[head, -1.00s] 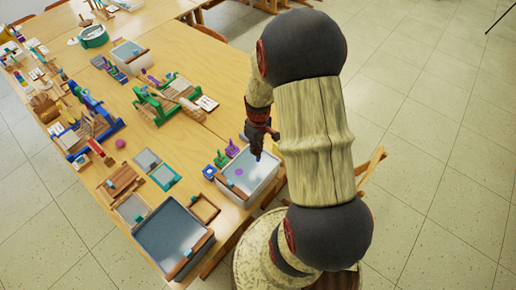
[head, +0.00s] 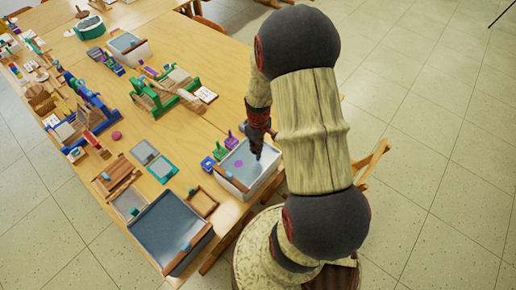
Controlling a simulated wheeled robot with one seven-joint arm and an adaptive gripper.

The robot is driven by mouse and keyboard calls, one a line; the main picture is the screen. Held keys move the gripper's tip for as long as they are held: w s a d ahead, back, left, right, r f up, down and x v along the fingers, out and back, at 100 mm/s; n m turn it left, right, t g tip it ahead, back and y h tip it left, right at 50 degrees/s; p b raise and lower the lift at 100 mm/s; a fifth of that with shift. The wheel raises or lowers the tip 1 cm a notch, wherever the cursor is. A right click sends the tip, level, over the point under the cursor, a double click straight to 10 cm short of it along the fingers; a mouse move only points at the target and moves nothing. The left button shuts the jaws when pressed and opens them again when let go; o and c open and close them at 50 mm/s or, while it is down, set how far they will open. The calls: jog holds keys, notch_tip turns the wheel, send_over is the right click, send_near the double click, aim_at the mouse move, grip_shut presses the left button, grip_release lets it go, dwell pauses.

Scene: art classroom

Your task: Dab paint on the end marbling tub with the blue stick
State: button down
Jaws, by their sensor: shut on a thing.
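A white marbling tub (head: 232,186) with grey-blue liquid stands at the table's right edge. A purple spot (head: 238,163) lies on its surface. My gripper (head: 259,143) is over the tub's far right part, partly hidden by my own arm, and shut on a thin blue stick (head: 258,156). The stick points down at the liquid; I cannot tell whether its tip touches. Purple, green and blue small pots or holders stand along the tub's left side, the blue one (head: 208,163) nearest.
A large grey tray (head: 165,232) with a wooden bar stands at the table's near end. A small wooden frame (head: 202,203) lies between tray and tub. Another white tub (head: 141,53), looms and boxes crowd the far table.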

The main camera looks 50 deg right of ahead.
jog(key=shift+f, duration=0.3)
jog(key=shift+r, duration=0.15)
dwell(0.5)
jog(key=shift+r+p, duration=3.5)
jog(key=shift+r, duration=1.45)
jog(key=shift+f, duration=0.1)
